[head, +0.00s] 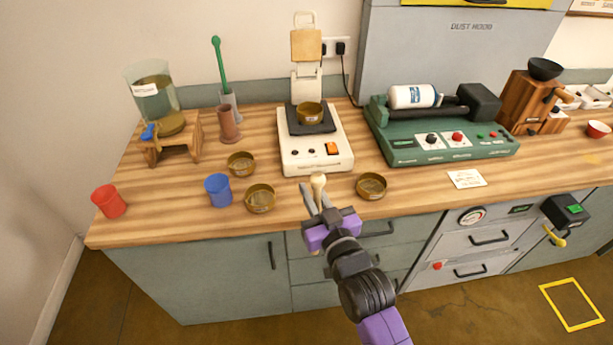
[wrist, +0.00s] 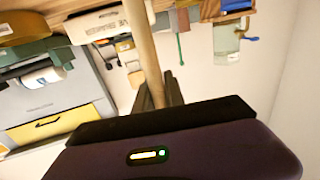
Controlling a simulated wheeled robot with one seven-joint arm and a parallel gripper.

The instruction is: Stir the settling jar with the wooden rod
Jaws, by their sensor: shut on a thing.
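The settling jar (head: 151,90) is a clear, labelled vessel with murky greenish-brown contents. It sits on a wooden stand (head: 187,146) at the left back of the table, with a blue tap at its front. The jar also shows at the upper right of the wrist view (wrist: 227,40). My gripper (head: 318,205) is shut on the pale wooden rod (wrist: 143,45), which passes between the fingers. In the head view the rod's rounded end (head: 318,181) stands above the fingers at the table's front edge, well right of the jar. Most of its length there is hidden by my gripper.
A brown cylinder (head: 229,126) and a green-handled tool (head: 220,65) stand beside the jar stand. A white sieve shaker (head: 316,155) is behind my gripper.

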